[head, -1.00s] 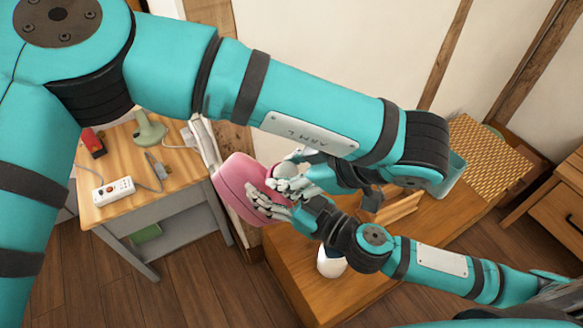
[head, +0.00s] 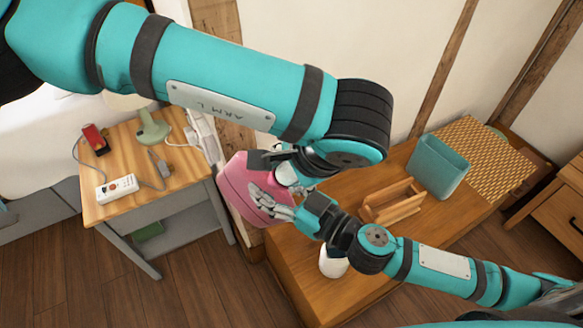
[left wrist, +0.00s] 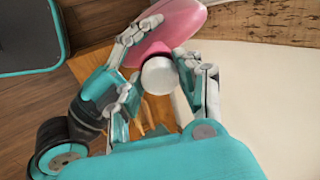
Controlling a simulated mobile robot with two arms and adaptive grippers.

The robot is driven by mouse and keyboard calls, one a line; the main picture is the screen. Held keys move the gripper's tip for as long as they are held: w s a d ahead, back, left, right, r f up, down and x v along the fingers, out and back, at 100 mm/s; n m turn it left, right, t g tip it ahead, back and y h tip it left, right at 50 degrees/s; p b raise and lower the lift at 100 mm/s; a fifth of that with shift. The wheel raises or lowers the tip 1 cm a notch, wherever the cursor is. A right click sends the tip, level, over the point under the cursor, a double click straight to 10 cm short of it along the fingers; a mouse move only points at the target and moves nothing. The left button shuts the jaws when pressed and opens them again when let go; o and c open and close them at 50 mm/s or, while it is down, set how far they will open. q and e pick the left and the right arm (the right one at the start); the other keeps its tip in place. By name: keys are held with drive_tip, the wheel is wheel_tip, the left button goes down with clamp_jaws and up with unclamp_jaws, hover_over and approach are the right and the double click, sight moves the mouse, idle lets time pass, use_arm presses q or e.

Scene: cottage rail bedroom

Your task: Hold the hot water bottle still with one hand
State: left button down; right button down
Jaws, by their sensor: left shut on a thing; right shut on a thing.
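The pink hot water bottle (head: 236,187) is held off the left end of the wooden bench. My right gripper (head: 270,204) is shut on it, with its pale fingers across the pink body. In the left wrist view the bottle (left wrist: 182,22) is at the top, with fingers of the right gripper (left wrist: 138,38) on it. A round white cap (left wrist: 159,76) is at the bottle's mouth end. My left gripper (left wrist: 165,88) is shut on this cap, with fingers on both sides. In the head view my left gripper (head: 288,172) is partly hidden by its own arm.
A small bedside table (head: 142,205) at left bears a green lamp (head: 152,130), a white power strip (head: 117,188) and a red item (head: 95,138). The wooden bench (head: 300,270) holds a wooden rack (head: 393,202), a teal bin (head: 438,165) and a white cup (head: 333,263).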

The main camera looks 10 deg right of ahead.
use_arm(q)
drive_tip(key=m, duration=0.3)
drive_tip(key=shift+d+m+g, duration=0.2)
drive_tip(key=shift+m+g, duration=0.1)
drive_tip(key=shift+g, duration=0.1)
